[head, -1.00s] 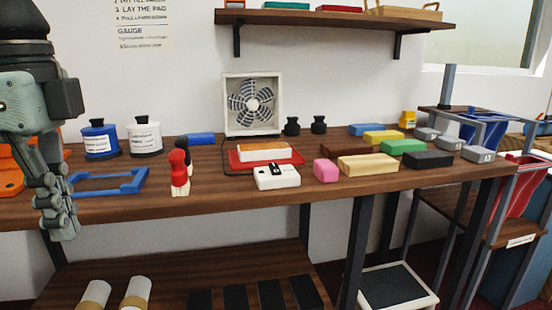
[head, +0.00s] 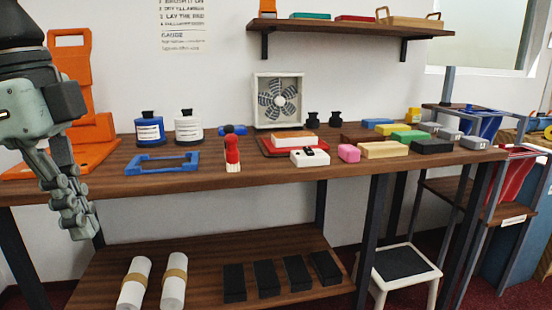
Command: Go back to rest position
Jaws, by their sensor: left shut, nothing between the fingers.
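My left gripper (head: 76,215) hangs at the left of the head view, in front of the counter's front edge. Its fingers are together, point down and hold nothing. The wooden counter (head: 200,180) runs across the picture behind it. A blue frame (head: 162,170) lies on the counter to the right of the gripper, apart from it. My right gripper does not show.
An orange stand (head: 72,90) is behind my left arm. Blue (head: 149,131) and white (head: 188,128) bottles, a red figure (head: 232,153), a fan (head: 278,101) and several coloured blocks stand on the counter. A lower shelf (head: 205,262) holds white rolls (head: 134,284). A step stool (head: 400,264) stands below right.

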